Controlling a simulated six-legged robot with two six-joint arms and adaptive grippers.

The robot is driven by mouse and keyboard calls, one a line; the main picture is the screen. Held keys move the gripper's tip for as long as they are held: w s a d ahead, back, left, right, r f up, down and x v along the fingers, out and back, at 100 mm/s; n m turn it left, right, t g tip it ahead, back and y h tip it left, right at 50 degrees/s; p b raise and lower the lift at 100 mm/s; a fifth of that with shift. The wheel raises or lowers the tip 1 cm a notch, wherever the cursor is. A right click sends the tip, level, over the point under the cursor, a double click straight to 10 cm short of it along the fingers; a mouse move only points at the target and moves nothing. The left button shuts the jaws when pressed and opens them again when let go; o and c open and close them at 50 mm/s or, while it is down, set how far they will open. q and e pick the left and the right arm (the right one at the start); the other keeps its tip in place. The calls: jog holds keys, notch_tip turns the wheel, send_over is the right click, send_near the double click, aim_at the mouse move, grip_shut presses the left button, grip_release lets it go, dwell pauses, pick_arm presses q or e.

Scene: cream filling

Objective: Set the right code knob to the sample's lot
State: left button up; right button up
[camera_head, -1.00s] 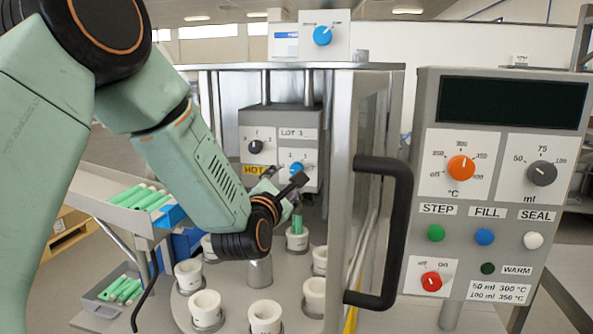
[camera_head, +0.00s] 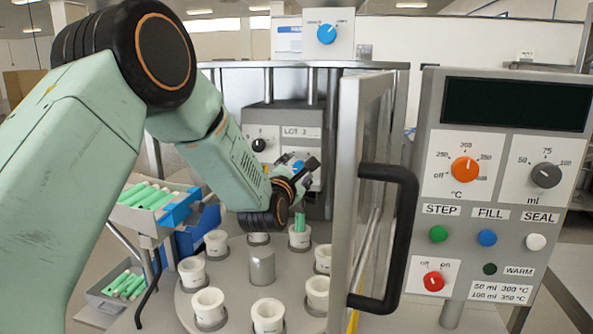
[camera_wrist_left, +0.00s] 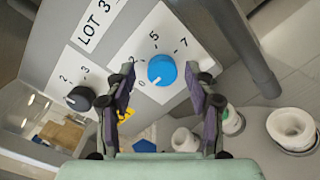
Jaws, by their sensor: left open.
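The blue right code knob (camera_wrist_left: 162,68) is on a white scale plate in the left wrist view, with a small white mark at its lower left, towards the 0. In the head view this knob (camera_head: 298,165) is partly hidden by my gripper. My left gripper (camera_wrist_left: 161,76) is open, its fingers on either side of the knob; contact cannot be told. In the head view it (camera_head: 306,176) is in front of the code panel. The black left code knob (camera_wrist_left: 80,98) is beside it. The lot label (camera_wrist_left: 98,22) reads LOT 3, its end cut off.
The open door with a black handle (camera_head: 408,240) stands right of my arm. A carousel (camera_head: 240,295) with several white cups is below; one cup (camera_head: 300,238) holds a green piece. The control panel (camera_head: 505,190) is at the right. Bins with green tubes (camera_head: 150,195) are left.

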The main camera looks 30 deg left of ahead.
pick_arm(q)
jog(key=shift+s, duration=0.1)
jog(key=shift+w+d+f, duration=0.15)
jog(key=shift+w+d, duration=0.1)
jog(key=shift+w, duration=0.15)
jog(key=c, duration=0.3)
jog(key=shift+s+a, duration=0.1)
jog(key=shift+a, duration=0.15)
jog(key=c, duration=0.5)
jog(key=shift+d, duration=0.1)
grip_shut()
